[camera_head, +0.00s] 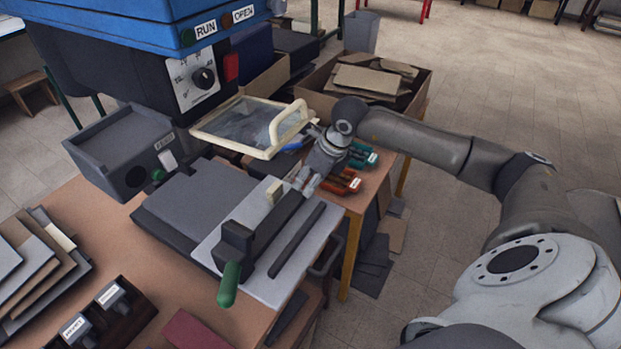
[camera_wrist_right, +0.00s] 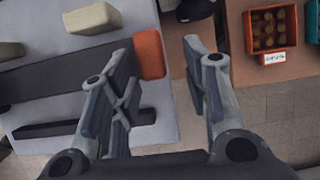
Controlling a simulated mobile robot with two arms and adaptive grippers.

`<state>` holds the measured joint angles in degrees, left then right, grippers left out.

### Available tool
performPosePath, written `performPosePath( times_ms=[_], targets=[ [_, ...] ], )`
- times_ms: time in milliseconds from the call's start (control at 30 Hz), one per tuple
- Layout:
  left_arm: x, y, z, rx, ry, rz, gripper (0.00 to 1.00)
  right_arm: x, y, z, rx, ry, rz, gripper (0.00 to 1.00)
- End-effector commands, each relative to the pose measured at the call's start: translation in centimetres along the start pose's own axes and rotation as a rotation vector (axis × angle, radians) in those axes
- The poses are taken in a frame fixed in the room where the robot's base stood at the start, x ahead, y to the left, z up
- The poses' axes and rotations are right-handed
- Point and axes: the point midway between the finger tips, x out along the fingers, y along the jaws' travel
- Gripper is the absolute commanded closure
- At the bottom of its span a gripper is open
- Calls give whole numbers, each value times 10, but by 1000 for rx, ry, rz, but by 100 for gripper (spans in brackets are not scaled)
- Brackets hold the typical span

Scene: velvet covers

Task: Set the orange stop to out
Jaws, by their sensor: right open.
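The orange stop (camera_wrist_right: 149,54) is a small rounded block at the edge of a light grey plate (camera_wrist_right: 70,45) in the right wrist view. My right gripper (camera_wrist_right: 163,62) is open, with the stop showing between its two fingers, closer to the left finger; I cannot tell whether they touch. In the head view my right gripper (camera_head: 306,182) reaches down at the right end of the machine's plate (camera_head: 266,288) and largely hides the stop. No markings for the stop's positions are readable. My left gripper is not in view.
A cream block (camera_head: 274,191) and a dark bar (camera_head: 297,240) lie on the plate, near a green-handled lever (camera_head: 229,285). A red-orange bin (camera_head: 341,183) and a teal bin (camera_head: 363,157) stand just right of the gripper. A cream-framed clear guard (camera_head: 240,124) is behind it.

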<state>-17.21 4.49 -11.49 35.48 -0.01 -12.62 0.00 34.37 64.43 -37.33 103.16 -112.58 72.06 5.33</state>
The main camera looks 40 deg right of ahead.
Motion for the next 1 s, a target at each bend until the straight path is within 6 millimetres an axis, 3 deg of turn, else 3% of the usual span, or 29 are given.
performPosePath(
  times_ms=[167, 267, 700, 1000],
  targets=[
    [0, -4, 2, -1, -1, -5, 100, -4, 0, 0, -1, 0, 1, 57],
    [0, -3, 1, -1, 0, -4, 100, -16, 0, 0, -1, -2, -1, 57],
    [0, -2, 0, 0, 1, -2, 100, -103, -1, 0, 1, -2, -2, 57],
    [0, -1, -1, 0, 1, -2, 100, -120, 0, 0, 0, -1, 0, 57]
  ],
)
